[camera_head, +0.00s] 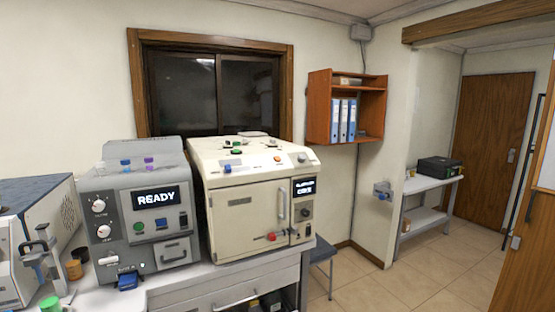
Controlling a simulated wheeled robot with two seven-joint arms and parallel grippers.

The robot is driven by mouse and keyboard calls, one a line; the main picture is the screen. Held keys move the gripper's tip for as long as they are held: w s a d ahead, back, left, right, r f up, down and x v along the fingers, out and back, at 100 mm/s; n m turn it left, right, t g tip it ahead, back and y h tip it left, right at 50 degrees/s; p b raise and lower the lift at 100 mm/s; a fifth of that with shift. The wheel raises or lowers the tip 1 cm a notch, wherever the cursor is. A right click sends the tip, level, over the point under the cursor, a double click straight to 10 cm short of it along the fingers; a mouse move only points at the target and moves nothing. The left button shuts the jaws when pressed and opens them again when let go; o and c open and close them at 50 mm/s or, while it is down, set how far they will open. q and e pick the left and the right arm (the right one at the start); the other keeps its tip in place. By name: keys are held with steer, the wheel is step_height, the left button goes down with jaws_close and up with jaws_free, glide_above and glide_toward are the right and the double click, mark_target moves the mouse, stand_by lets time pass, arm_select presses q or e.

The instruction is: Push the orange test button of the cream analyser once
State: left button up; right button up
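The cream analyser (245,215) stands on the bench at the middle of the picture, its front door shut. On its sloped top panel there is a small orange button (277,158), right of a green one (236,152). A blue button (228,168) sits nearer the front edge. A small dark display (304,187) is on the right of its front, its text too small to read surely. A red knob (271,236) is low on the front. Neither of my grippers is in view.
A grey machine (138,225) with a display reading READY stands close to the analyser's left. A blue-topped white machine (35,235) is at far left. The bench (225,276) has little bare room in front. Open tiled floor (395,285) lies to the right.

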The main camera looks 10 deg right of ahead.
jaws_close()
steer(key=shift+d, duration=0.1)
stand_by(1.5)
